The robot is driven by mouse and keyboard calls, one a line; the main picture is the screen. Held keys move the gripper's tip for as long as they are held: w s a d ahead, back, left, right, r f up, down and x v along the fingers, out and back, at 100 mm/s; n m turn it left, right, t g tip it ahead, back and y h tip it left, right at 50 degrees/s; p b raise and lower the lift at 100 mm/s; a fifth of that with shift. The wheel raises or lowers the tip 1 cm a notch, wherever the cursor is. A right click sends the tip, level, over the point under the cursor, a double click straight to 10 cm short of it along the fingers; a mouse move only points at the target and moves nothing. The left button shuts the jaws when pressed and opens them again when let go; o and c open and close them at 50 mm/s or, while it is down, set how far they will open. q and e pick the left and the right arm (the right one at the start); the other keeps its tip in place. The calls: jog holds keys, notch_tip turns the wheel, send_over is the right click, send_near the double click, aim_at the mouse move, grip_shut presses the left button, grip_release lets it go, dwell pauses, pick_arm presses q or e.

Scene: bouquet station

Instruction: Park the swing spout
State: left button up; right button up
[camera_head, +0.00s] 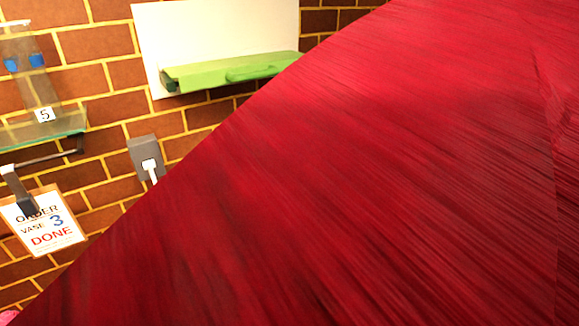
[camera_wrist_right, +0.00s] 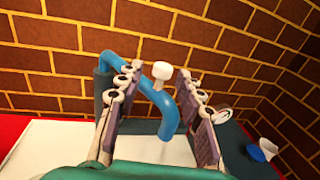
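The blue swing spout (camera_wrist_right: 160,100) shows in the right wrist view. It is a curved tube that rises from a dark upright post (camera_wrist_right: 102,88) at left, bends across to the right and turns down at its end. A white knob (camera_wrist_right: 162,74) stands on top of it. My right gripper (camera_wrist_right: 158,82) is open, with one finger on each side of the spout's outer part. The left finger overlaps part of the tube. I cannot tell whether either finger touches it. The spout is not visible in the head view, and my left gripper is not in view.
A large red surface (camera_head: 330,200) blocks most of the head view. Behind it on the brick wall are a green bar on a white panel (camera_head: 215,35), a glass shelf (camera_head: 45,130), a grey socket (camera_head: 146,158) and an order card (camera_head: 45,225).

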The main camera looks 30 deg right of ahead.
aim_at(299, 185)
jog(key=shift+w+d+m, duration=0.3)
jog(key=shift+w, duration=0.05)
jog(key=w, duration=0.2)
jog(key=w+b, duration=0.1)
jog(key=w, duration=0.3)
jog(key=shift+d, duration=0.3)
jog(key=shift+w+d+r, duration=0.1)
jog(key=shift+w+r, duration=0.05)
jog(key=shift+w, duration=0.25)
grip_shut()
